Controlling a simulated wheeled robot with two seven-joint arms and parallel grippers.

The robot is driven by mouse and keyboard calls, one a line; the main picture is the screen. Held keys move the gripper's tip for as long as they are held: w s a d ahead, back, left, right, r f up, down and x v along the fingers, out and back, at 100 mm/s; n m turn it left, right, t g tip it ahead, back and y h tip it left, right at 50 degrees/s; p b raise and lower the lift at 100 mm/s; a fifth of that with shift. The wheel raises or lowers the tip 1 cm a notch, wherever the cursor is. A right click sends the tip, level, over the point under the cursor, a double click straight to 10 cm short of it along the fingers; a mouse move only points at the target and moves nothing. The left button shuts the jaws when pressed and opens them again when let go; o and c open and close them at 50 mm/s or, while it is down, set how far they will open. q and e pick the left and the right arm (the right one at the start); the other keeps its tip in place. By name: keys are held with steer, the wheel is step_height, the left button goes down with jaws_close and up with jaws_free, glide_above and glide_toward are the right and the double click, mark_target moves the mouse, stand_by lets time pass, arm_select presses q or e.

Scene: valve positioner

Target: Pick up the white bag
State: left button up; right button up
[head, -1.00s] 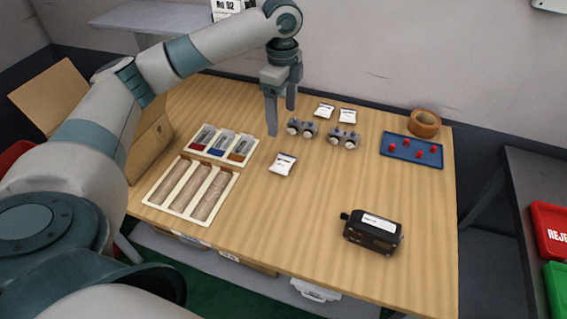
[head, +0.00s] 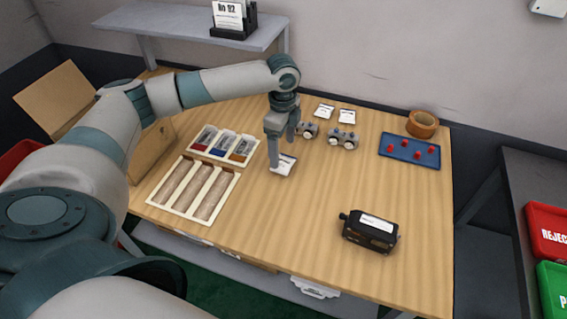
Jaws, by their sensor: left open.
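A small white bag (head: 284,166) with dark print lies flat near the middle of the wooden table. My left gripper (head: 283,153) is open and points down at the bag's far edge, one finger partly covering the bag's left side. I cannot tell whether it touches the bag. Two similar white bags, one on the left (head: 325,111) and one on the right (head: 347,116), lie farther back. My right gripper does not show.
Two grey gauge parts (head: 343,138) stand behind the bag. A divided tray (head: 238,178) and a box of small packets (head: 256,151) lie to the left. A blue tray (head: 393,153) with red pieces, a tape roll (head: 422,123) and a black device (head: 369,231) are at right. The front middle is clear.

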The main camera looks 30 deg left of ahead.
mark_target(283, 162)
arm_select(q)
steer(key=shift+f+p, duration=0.35)
steer(key=shift+f, duration=0.1)
step_height(283, 162, down, 3)
steer(key=shift+d+f+p, duration=0.1)
steer(key=shift+p, duration=0.5)
steer(key=shift+f, duration=0.55)
steer(key=c, duration=1)
